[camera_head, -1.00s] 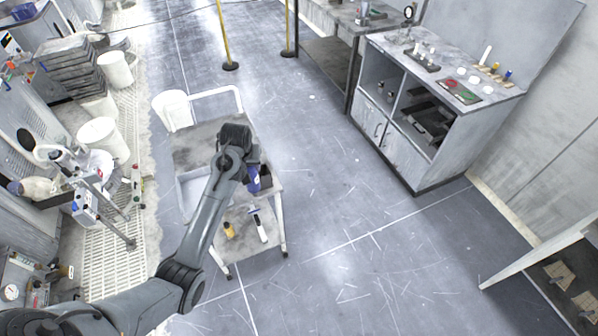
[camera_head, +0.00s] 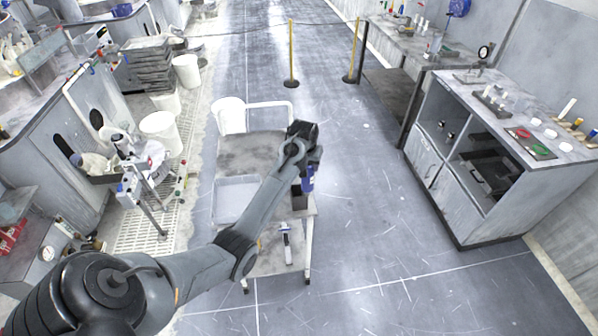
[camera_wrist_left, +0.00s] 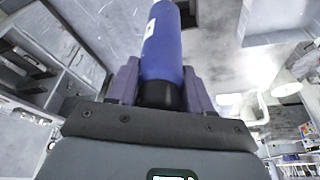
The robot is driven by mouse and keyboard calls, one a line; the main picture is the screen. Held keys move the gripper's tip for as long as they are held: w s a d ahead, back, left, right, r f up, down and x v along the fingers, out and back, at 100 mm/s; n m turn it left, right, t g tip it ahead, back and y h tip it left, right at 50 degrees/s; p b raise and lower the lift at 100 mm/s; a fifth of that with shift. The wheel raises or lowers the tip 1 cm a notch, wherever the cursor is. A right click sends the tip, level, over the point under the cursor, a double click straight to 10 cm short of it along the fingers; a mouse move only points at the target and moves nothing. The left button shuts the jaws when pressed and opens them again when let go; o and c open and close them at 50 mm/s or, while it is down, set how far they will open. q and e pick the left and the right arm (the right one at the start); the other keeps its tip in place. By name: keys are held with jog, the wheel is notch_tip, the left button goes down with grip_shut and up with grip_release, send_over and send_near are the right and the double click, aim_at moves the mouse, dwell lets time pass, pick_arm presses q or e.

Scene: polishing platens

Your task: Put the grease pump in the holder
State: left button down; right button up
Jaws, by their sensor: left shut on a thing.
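The grease pump, a blue cylinder with a black end and a white label (camera_wrist_left: 150,32), is between the fingers of my left gripper (camera_wrist_left: 160,88) in the left wrist view. The fingers are shut on it near its black end. In the head view, my left gripper (camera_head: 304,160) is over the right side of a grey cart, and the blue pump (camera_head: 308,181) shows below the hand. The arm hides part of the cart. I cannot make out which thing is the holder. My right gripper is not in view.
A grey cabinet (camera_head: 462,195) stands at right. White buckets (camera_head: 160,133) stand at left. Open floor lies between the cart and cabinet.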

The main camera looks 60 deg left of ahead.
pick_arm(q)
jog(key=a+f, duration=0.5)
jog(key=f, duration=0.2)
jog(key=shift+s+p, duration=0.25)
jog(key=shift+p, duration=0.1)
jog(key=shift+f, duration=0.1)
jog(key=shift+f, duration=0.5)
jog(key=shift+c, duration=2.3)
grip_release()
